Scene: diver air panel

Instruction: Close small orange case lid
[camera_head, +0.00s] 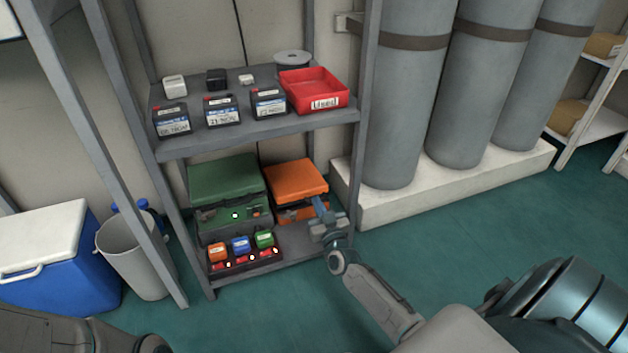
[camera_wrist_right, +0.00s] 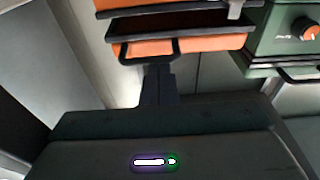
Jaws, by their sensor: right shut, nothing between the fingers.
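The small orange case (camera_head: 297,180) stands on the lower shelf, right of a larger green case (camera_head: 225,190). Its lid looks down or nearly down in the head view. The right wrist view shows the orange case (camera_wrist_right: 200,44) at the top, with a dark band between two orange parts; I cannot tell whether the lid is fully shut. My right gripper (camera_head: 317,202) is shut and empty at the case's front right. In the wrist view its fingers (camera_wrist_right: 158,82) point at the case front, by a dark handle-like loop; contact is unclear. My left gripper is out of view.
A tray of small coloured boxes (camera_head: 240,244) sits in front of the green case. Shelf posts (camera_head: 365,120) stand on both sides. The upper shelf holds labelled batteries and a red bin (camera_head: 313,88). Grey cylinders (camera_head: 405,90) stand to the right. Floor is clear in front.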

